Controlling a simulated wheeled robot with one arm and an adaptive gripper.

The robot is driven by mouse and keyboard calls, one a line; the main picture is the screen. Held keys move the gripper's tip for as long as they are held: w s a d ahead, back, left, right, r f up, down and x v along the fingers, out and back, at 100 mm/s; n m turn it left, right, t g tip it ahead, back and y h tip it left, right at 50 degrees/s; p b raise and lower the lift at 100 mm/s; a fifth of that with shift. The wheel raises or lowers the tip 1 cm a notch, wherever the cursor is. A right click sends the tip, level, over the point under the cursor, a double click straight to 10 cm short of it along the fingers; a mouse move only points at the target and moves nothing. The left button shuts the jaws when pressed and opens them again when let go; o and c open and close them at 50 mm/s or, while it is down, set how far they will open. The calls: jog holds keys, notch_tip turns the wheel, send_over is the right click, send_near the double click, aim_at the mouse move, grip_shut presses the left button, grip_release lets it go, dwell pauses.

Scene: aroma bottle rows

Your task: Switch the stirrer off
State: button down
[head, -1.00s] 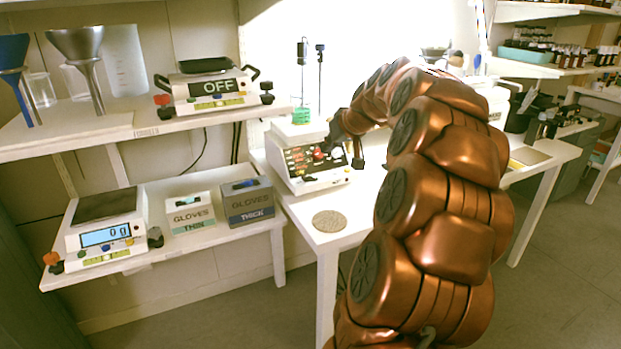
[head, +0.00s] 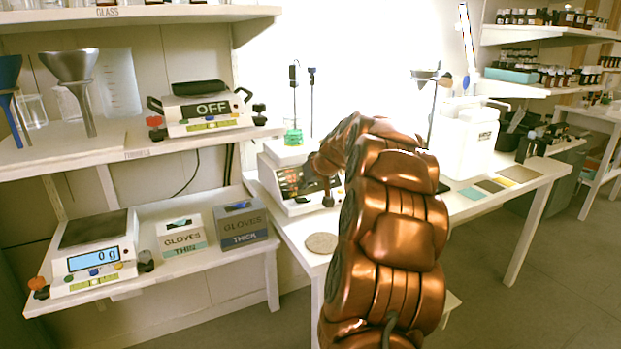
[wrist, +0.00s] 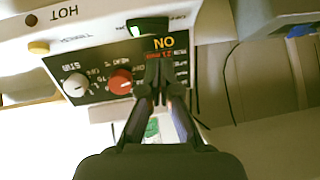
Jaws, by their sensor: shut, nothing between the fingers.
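The stirrer (head: 298,205) is a white hot-plate unit with a dark control panel, standing on the white bench in the head view. The wrist view shows its panel (wrist: 95,58) upside down, with a white STIR knob (wrist: 76,85), a red HEAT knob (wrist: 121,81) and a display (wrist: 163,43) reading ON. A green-lit switch (wrist: 147,27) sits by the display. My gripper (wrist: 161,62) is shut and empty, its tips over the panel beside the red knob and overlapping the display's edge. I cannot tell whether they touch. In the head view my arm hides part of the stirrer.
A second plate device (head: 208,108) reading OFF stands on the left upper shelf. A scale (head: 95,255) and glove boxes (head: 243,222) sit on the lower shelf. A round coaster (head: 322,243) lies on the bench in front of the stirrer. A white canister (head: 470,140) stands further right.

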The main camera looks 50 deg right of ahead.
aim_at(300, 199)
jog(key=shift+a+f, duration=0.15)
jog(key=shift+f, duration=0.65)
jog(key=shift+a+f, duration=0.1)
jog(key=shift+f, duration=0.65)
jog(key=shift+a+f+h+b, duration=0.25)
jog(key=shift+f+h+b, duration=0.05)
jog(key=shift+f+b, duration=0.2)
jog(key=shift+r, duration=0.1)
jog(key=shift+d, duration=0.1)
jog(key=shift+d, duration=0.15)
jog(key=shift+s+d, duration=0.3)
jog(key=shift+d, duration=0.35)
jog(key=shift+r, duration=0.1)
